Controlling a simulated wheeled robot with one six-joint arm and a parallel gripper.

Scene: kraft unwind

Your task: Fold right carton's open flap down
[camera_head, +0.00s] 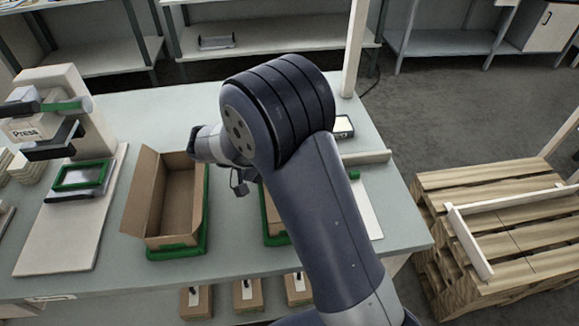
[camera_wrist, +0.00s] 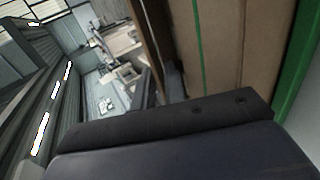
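The right carton (camera_head: 271,217) sits in a green frame (camera_head: 275,240) on the bench. My arm hides most of it in the head view, including its flap. In the wrist view, a brown cardboard face (camera_wrist: 230,50) with green strips beside it fills the right side, very close. A darker brown upright edge (camera_wrist: 150,35) stands left of it; I cannot tell whether it is the flap. My gripper (camera_head: 240,187) is mostly hidden behind my wrist, between the two cartons and above the bench. Its finger opening and any contact with cardboard are unclear.
The left carton (camera_head: 176,205) stands open in its green frame, with a tall panel raised on its left. A press (camera_head: 55,110) stands at the far left. A small dark device (camera_head: 343,127) and a pale bar (camera_head: 367,157) lie right of my arm. Pallets (camera_head: 500,200) stand beyond the bench.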

